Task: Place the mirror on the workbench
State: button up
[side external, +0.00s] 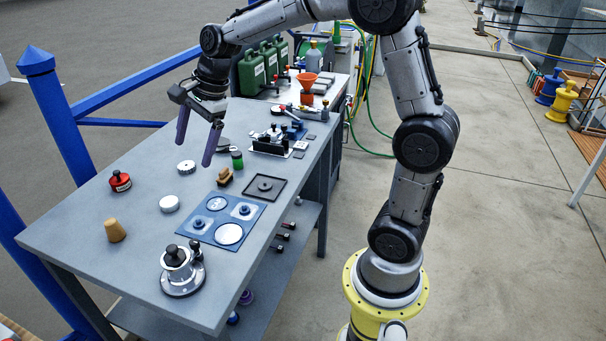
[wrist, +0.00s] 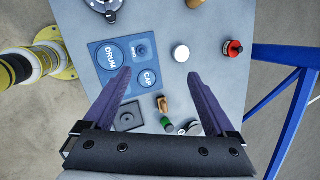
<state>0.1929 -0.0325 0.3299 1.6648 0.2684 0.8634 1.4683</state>
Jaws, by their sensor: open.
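The grey workbench (side external: 130,250) carries many small parts. No item is clearly a mirror; I cannot tell which one it is. Two pale round discs lie on the bench top, a nearer one (side external: 169,203) and a farther one (side external: 186,167). My gripper (side external: 194,156) hangs above the bench with its purple fingers spread and nothing between them. Another round part is partly covered by the right finger.
A blue mat (side external: 214,227) with labelled round places lies mid-bench. Around it stand a tan cork (side external: 114,230), red-topped part (side external: 120,181), winch-like part (side external: 182,270), wooden brush (side external: 225,176) and dark square tray (side external: 264,188). Green canisters (side external: 251,74) stand behind.

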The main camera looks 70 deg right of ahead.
jog(key=s+a+n, duration=0.2)
jog(key=s+n, duration=0.8)
jog(key=s, duration=0.3)
jog(key=s+a+n+t+h, duration=0.1)
jog(key=s+n, duration=0.9)
jog(key=s, duration=0.3)
jog(key=shift+s+a+r+n+h, duration=0.15)
jog(key=shift+a+r+n+h, duration=0.15)
jog(key=shift+a+r, duration=0.1)
